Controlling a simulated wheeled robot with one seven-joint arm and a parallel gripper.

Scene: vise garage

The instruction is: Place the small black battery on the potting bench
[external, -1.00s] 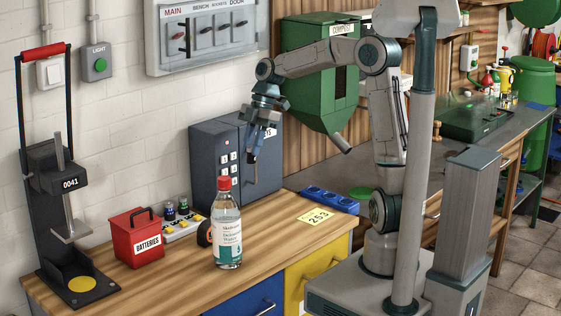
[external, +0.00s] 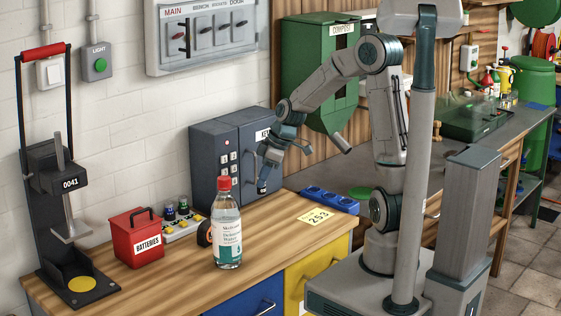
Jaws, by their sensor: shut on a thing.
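My gripper (external: 264,184) is in front of the dark grey key cabinet, above the wooden workbench (external: 275,232). Its jaws are shut on a small dark thing, which fits the small black battery. The thing is mostly hidden by the fingers and too small to make out clearly. The potting bench (external: 513,124), a long grey-topped bench, runs along the wall at the right, behind my arm. It carries a dark green tray (external: 476,122) and several spray bottles.
A clear bottle (external: 226,238) with a red cap stands left of my gripper. The key cabinet (external: 205,160) is close behind it. A blue socket strip (external: 330,200) and yellow card (external: 318,216) lie to the right. A green compost bin (external: 312,75) hangs behind my arm.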

